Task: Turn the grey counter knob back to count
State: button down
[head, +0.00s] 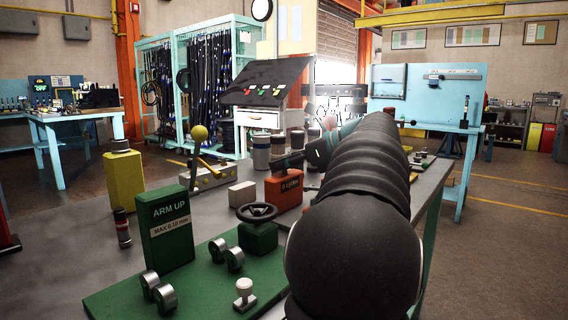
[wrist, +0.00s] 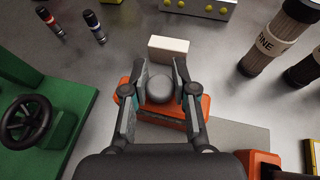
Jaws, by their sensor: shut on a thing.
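The orange counter box (head: 284,192) stands on the grey bench top, with a small label that seems to read "cycles". In the wrist view the counter (wrist: 188,109) lies under my fingers. The round grey knob (wrist: 159,90) sits on top of it, between my two fingertips. My gripper (wrist: 158,76) is shut on the knob, one finger at its left and one at its right. In the head view my gripper (head: 290,161) is over the counter, and the knob cannot be made out there.
A white block (wrist: 168,48) lies just beyond the counter. A green board (head: 195,285) with a black handwheel (head: 257,212) and an "ARM UP" block (head: 167,230) is at left.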

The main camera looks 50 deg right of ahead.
jog(key=c, duration=0.9)
grip_release()
jog(key=v, duration=1.2)
